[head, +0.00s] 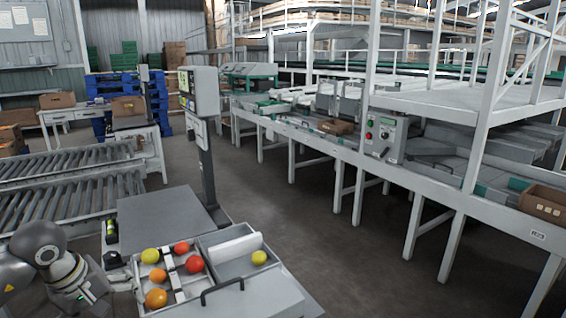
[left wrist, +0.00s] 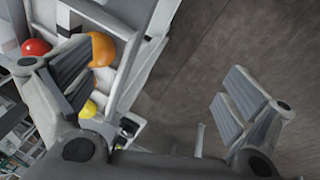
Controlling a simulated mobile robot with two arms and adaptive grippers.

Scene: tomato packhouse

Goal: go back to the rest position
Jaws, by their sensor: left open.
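My left gripper (head: 122,276) is at the lower left of the head view, beside the left edge of the sorting tray. In the left wrist view my left gripper (left wrist: 155,85) has its fingers wide apart, with only the tray side and floor showing between them. The left finger partly covers an orange tomato (left wrist: 101,48); a red tomato (left wrist: 36,47) and a yellow tomato (left wrist: 88,108) show nearby. In the head view, several red, orange and yellow tomatoes lie in the left compartments. A yellow tomato (head: 259,257) lies in the right compartment. My right gripper is not in view.
A grey scale platform (head: 158,218) with a display post (head: 205,150) stands behind the tray. Roller conveyors (head: 70,190) are at the left. A long sorting line (head: 400,180) runs along the right. Open floor (head: 300,220) lies between.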

